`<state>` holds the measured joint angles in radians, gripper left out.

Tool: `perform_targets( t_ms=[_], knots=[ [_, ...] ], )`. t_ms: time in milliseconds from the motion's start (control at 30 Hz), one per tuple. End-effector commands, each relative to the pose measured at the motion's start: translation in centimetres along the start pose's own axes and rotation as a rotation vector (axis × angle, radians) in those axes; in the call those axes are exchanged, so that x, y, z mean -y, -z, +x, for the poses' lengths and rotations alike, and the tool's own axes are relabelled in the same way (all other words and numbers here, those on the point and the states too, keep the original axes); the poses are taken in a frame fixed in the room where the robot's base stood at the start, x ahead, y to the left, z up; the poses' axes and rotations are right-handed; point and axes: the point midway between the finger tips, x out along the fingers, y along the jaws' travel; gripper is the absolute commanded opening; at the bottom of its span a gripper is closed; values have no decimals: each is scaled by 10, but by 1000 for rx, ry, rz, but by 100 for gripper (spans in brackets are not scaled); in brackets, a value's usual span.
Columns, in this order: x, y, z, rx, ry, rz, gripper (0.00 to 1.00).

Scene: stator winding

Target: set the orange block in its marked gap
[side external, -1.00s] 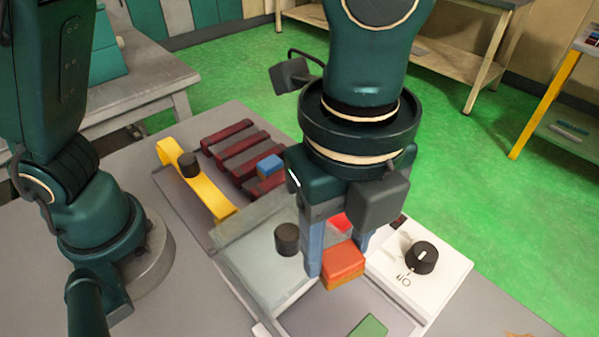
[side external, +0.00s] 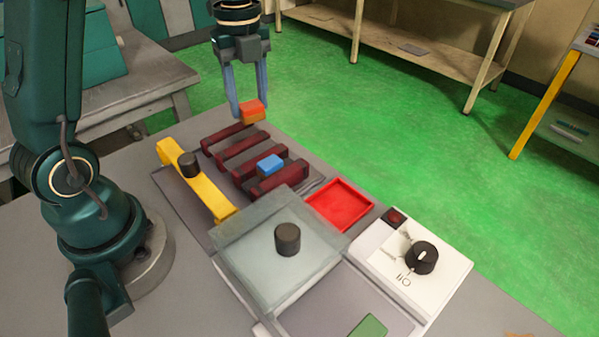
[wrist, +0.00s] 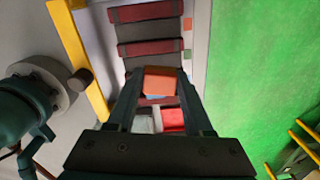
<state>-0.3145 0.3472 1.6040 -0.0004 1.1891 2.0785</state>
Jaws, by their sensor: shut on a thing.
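The orange block (side external: 252,112) is between the fingertips of my gripper (side external: 249,104), which is shut on it. It hangs above the far end of the dark red bars (side external: 246,157); I cannot tell its exact height. A blue block (side external: 270,165) sits among the nearer bars. In the wrist view, the orange block (wrist: 160,81) covers part of the bars and most of the blue block. A small orange mark (wrist: 187,23) lies beside the gap between the top two bars; a green mark (wrist: 187,55) is lower down.
A yellow bar (side external: 208,190) with a black knob runs along the bars' left side. A clear cover (side external: 250,245) with a black knob, a red tray (side external: 340,204) and a white dial box (side external: 425,270) stand nearer. A green block (side external: 368,326) lies in a grey tray.

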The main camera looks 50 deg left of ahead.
Motion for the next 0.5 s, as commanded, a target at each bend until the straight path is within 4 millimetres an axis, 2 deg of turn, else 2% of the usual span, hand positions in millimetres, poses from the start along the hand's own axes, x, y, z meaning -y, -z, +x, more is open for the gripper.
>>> perform_targets(
  t_ms=[33, 200, 367, 500],
  knots=[
    [-7, -14, 0, -1, -1, -56, 0],
    [-21, -40, 0, -1, -1, -161, 0],
    [-26, -48, 2, -2, -2, -194, 0],
    [-26, -48, 12, -3, -4, -195, 0]
  ],
)
